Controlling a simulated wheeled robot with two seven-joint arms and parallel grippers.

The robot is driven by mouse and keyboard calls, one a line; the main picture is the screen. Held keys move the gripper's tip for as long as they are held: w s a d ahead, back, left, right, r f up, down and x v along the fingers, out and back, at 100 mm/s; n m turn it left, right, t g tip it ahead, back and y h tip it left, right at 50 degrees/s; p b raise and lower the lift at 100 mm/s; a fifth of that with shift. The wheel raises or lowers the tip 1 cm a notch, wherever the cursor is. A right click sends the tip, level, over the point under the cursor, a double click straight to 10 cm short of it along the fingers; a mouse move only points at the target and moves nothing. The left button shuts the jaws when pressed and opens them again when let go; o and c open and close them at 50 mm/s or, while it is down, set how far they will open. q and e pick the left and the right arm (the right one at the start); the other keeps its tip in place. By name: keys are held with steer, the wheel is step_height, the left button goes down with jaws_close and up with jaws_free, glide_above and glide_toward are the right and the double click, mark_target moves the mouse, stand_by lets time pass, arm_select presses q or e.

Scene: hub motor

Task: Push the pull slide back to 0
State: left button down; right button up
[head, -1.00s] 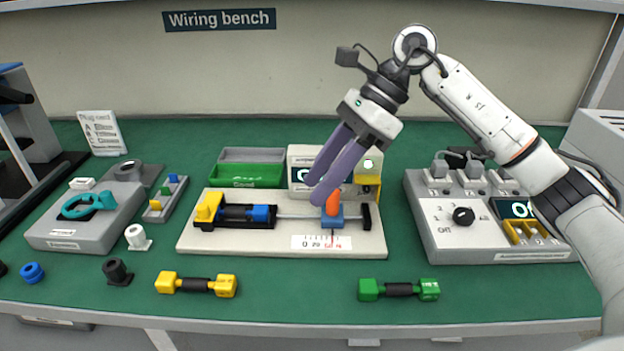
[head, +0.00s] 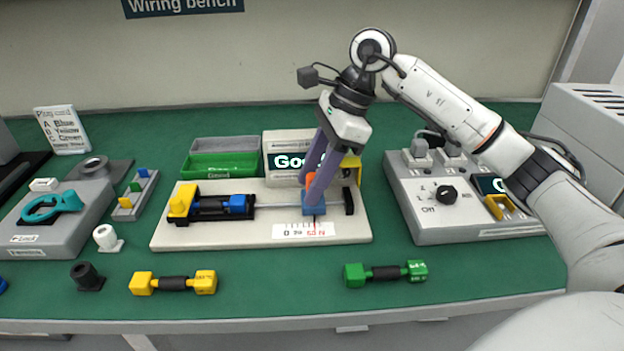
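The pull slide is a blue block (head: 314,210) with an orange handle (head: 311,179), on a metal rod (head: 278,206) over the white board (head: 210,236). It sits near the rod's right end, by the black end stop (head: 348,201). Below it is a scale (head: 304,230) with 0 at its left and red marks at its right; a red line under the slide lies in the red part. My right gripper (head: 314,196) has its purple fingers down at the handle, partly hiding it. Whether they grip it is unclear. My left gripper is out of view.
A yellow-black-blue part (head: 212,207) lies at the rod's left end. A display (head: 290,160) behind starts with "Goo", partly hidden. Yellow (head: 174,283) and green (head: 386,273) ended parts lie in front. A dial box (head: 440,215) stands right, a grey station (head: 62,215) left.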

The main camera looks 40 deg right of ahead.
jaws_close()
steer(key=w+a, duration=0.1)
steer(key=a+p, duration=0.1)
steer(key=a, duration=0.1)
steer(key=w+a+p, duration=0.1)
steer(key=shift+w+a+r, duration=0.1)
steer(key=shift+w+a, duration=0.15)
steer(key=shift+w, duration=0.1)
steer(key=shift+w+a, duration=0.1)
steer(key=shift+a, duration=0.05)
jaws_free()
steer(key=shift+w+a, duration=0.1)
